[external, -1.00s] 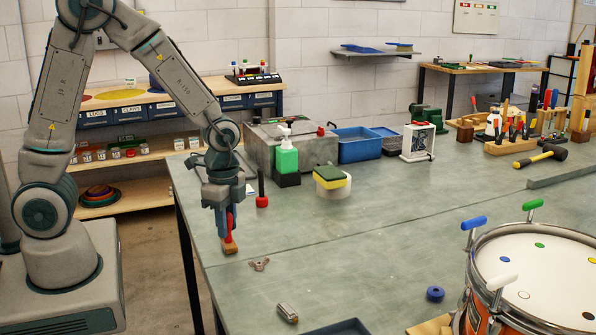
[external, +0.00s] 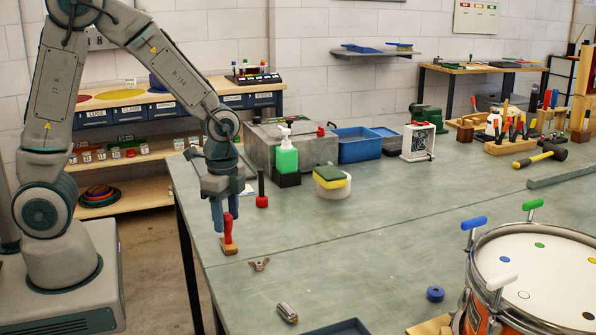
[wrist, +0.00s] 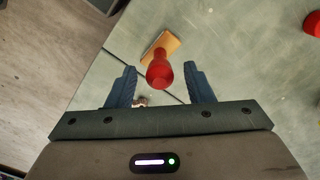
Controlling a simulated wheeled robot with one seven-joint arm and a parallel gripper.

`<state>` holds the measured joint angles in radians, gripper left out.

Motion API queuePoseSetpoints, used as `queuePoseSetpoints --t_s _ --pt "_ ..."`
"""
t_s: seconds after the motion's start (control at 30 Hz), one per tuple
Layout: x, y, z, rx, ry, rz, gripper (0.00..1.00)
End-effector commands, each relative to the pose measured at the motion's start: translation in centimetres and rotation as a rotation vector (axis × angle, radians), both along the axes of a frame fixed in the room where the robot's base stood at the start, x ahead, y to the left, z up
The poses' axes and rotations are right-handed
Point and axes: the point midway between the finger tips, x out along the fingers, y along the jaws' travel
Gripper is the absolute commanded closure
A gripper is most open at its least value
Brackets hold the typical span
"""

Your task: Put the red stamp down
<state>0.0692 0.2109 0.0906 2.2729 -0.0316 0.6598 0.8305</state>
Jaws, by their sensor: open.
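The red stamp (external: 228,233) stands upright on its wooden base on the bench top (external: 330,226), near the left edge. My gripper (external: 224,212) is above it, open, with its blue fingers near the top of the handle. In the wrist view the stamp (wrist: 160,72) shows its red handle and tan base just ahead of and between the spread fingers of my gripper (wrist: 160,82). There is a gap on each side of the handle, and neither finger touches it.
A black and red tool (external: 262,190) stands behind the stamp. A wing nut (external: 259,264) and a small metal piece (external: 287,312) lie in front. A green bottle (external: 286,155) and a yellow sponge (external: 330,174) are further back. The bench's left edge is close.

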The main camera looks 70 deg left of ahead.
Motion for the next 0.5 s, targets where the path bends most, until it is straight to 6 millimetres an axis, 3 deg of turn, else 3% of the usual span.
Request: queuePoseSetpoints --t_s 0.3,0.5 --pt "0.1 0.0 7.0 0.001 -0.005 0.0 0.53" --pt "0.0 0.0 9.4 0.0 -0.003 0.0 0.53"
